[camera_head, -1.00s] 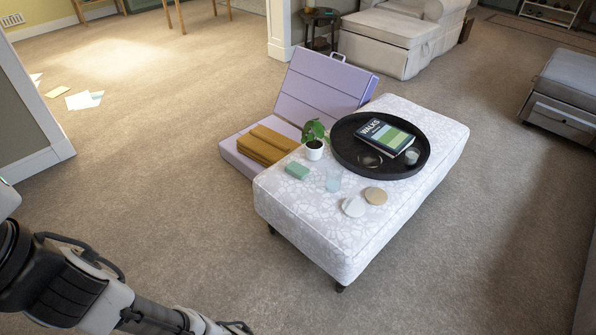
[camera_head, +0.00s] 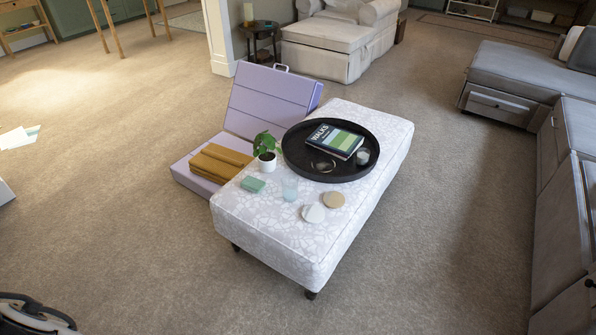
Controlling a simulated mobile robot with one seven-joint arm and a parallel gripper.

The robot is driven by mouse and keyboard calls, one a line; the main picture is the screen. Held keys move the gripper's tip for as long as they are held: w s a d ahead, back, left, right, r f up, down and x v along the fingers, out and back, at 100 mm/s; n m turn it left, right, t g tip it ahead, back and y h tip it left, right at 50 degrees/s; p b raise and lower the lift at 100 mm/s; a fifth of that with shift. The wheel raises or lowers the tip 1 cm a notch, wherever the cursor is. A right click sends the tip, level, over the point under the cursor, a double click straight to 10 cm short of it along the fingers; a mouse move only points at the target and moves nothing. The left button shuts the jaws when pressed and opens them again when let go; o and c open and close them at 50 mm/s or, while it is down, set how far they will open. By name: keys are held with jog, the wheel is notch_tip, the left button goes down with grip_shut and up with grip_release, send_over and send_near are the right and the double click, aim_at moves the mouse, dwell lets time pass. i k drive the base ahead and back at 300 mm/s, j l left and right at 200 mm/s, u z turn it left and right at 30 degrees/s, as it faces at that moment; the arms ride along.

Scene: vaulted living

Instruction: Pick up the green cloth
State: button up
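A small folded green cloth (camera_head: 253,184) lies on the near left part of the patterned ottoman (camera_head: 265,229), in front of the potted plant (camera_head: 266,147). A part of my arm shows at the bottom left corner, well away from the ottoman. My gripper is out of view, so its fingers are hidden from me.
On the ottoman are a clear glass (camera_head: 290,189), round coasters (camera_head: 334,200) and a black tray (camera_head: 330,175) with a book (camera_head: 335,139).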

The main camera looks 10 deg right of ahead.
aim_at(252, 184)
jog(key=i+j+z, duration=0.1)
jog(key=z, duration=0.7)
jog(key=i+j+z, duration=0.4)
jog(key=j, duration=0.15)
jog(key=i+j+z, duration=0.1)
jog(key=j+z, duration=0.15)
jog(key=i+j, duration=0.15)
jog(key=j, duration=0.3)
jog(key=i+j+z, duration=0.1)
jog(key=j, duration=0.35)
jog(key=i+j, duration=0.15)
jog(key=j, duration=0.3)
jog(key=i+j+z, duration=0.1)
jog(key=j, duration=0.35)
